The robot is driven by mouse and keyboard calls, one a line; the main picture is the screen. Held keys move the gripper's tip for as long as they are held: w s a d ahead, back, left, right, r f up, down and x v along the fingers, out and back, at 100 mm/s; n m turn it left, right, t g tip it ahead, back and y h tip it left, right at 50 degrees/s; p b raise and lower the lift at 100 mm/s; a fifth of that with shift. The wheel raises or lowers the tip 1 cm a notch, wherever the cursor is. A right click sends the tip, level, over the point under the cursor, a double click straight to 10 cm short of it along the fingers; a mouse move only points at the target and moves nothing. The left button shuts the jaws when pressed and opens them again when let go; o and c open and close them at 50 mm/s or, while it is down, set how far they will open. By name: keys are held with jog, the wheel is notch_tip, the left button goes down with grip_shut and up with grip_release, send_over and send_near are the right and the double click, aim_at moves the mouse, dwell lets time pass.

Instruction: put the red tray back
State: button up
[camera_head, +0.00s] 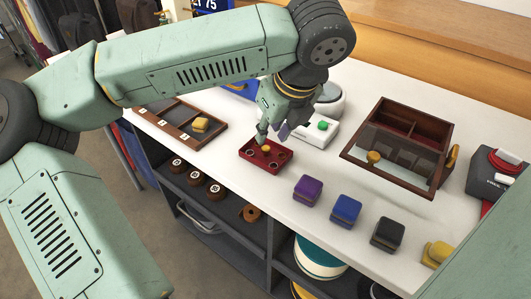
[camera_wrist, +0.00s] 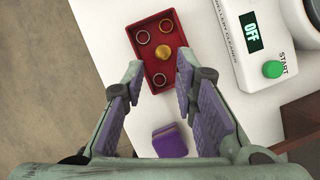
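The red tray (camera_head: 262,159) lies flat on the white counter near its front edge. It has a gold knob (camera_head: 266,149) in its middle and several rings in round recesses. In the wrist view the tray (camera_wrist: 150,56) lies beyond and between my fingertips, with the knob (camera_wrist: 162,52) in the open. My gripper (camera_head: 272,135) is open and empty, pointing down just above the tray; its fingers (camera_wrist: 159,65) are spread to either side of the knob's line. I cannot tell the exact height gap.
A jewellery cleaner (camera_wrist: 250,50) reading OFF stands close beside the red tray. Purple (camera_head: 308,190), blue (camera_head: 346,210) and black (camera_head: 387,233) boxes line the front edge. A glass-lidded wooden case (camera_head: 385,183) stands right.

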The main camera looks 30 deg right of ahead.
aim_at(266, 147)
jog(key=shift+p+x, duration=0.55)
jog(key=shift+x, duration=2.8)
jog(key=shift+s+d, duration=0.1)
jog(key=shift+d, duration=0.1)
grip_shut()
